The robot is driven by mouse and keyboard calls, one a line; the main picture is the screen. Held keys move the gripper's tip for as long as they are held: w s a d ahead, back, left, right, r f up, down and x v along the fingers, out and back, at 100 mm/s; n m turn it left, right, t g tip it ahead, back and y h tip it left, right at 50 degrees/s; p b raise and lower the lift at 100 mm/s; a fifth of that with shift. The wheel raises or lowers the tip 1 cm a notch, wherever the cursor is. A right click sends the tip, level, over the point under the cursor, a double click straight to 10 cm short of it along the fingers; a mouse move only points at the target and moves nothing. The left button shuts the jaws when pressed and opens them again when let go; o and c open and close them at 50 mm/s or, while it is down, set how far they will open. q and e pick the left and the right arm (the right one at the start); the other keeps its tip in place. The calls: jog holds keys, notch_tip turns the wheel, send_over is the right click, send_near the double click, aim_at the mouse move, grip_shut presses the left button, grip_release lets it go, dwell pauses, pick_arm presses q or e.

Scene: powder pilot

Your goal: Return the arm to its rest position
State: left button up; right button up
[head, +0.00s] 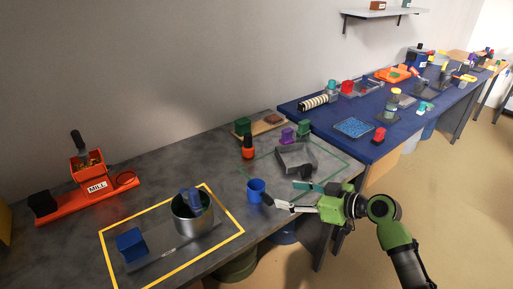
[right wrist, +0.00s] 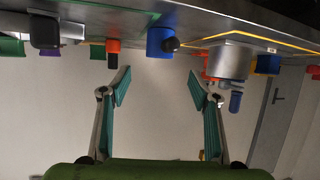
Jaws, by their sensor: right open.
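My right gripper (head: 282,192) is at the front edge of the grey bench, on an arm coming in from the lower right. It is open and empty, its fingers spread apart in the right wrist view (right wrist: 160,78). The blue cup also shows in the right wrist view (right wrist: 160,41), apart from the fingers. My left gripper is not in view.
The grey bench (head: 75,215) holds an orange mill (head: 97,187), a metal pot (head: 192,222) inside a yellow outline, an orange-and-black bottle (head: 248,150) and a grey tray (head: 296,166). A blue table (head: 310,116) with several items stands behind. Floor at right (head: 450,190) is clear.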

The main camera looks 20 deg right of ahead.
jog(key=s+a+f+g, duration=0.1)
jog(key=s+f, duration=0.1)
jog(key=s+a+f, duration=0.2)
jog(key=f, duration=0.1)
jog(key=s+a+f+g+h, duration=0.1)
jog(key=s+f, duration=0.1)
jog(key=shift+s+a+f+g, duration=0.15)
jog(key=shift+a+f+g, duration=0.05)
jog(key=shift+a+g, duration=0.1)
jog(key=s+a+f+m+g+h, duration=0.1)
jog(key=s+f+m+g+h, duration=0.25)
jog(key=s, duration=0.85)
jog(key=s+a+f+m+g+h, duration=0.1)
jog(key=s+f+m+g+h, duration=0.2)
jog(key=s, duration=0.9)
notch_tip(320, 180, down, 26)
jog(key=s+n, duration=0.2)
jog(key=s+d+f+g, duration=0.1)
jog(key=s+d+f, duration=0.2)
jog(key=s+f, duration=1.4)
jog(key=shift+s, duration=0.2)
